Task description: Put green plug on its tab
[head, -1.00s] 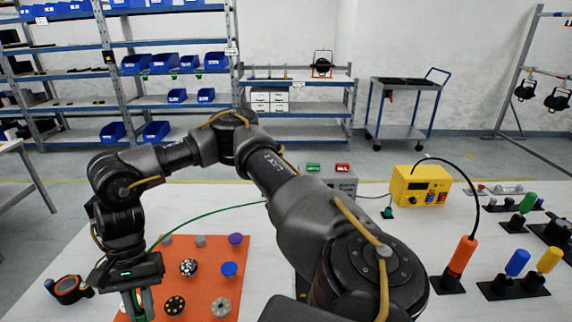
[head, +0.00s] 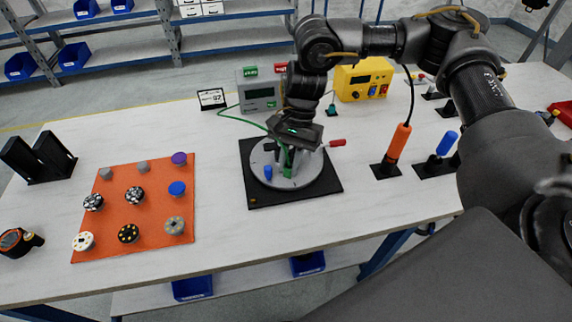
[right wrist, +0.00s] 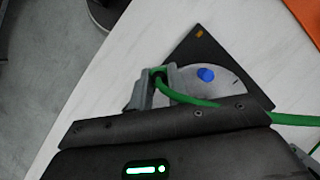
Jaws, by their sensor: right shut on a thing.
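My right gripper (head: 291,158) is over the grey disc (head: 312,172) in the head view, fingers pointing down. It is shut on the green plug (head: 288,171), whose green cable (head: 240,119) runs back to the grey meter. The gripper hides part of the disc; I cannot tell whether the plug touches a tab. My left gripper is not in view.
A red handle (head: 335,143) sticks out at the disc's right. The grey meter (head: 260,92) and yellow box (head: 363,80) stand behind. An orange mat (head: 110,205) with several knobs lies left. The table between mat and base is clear.

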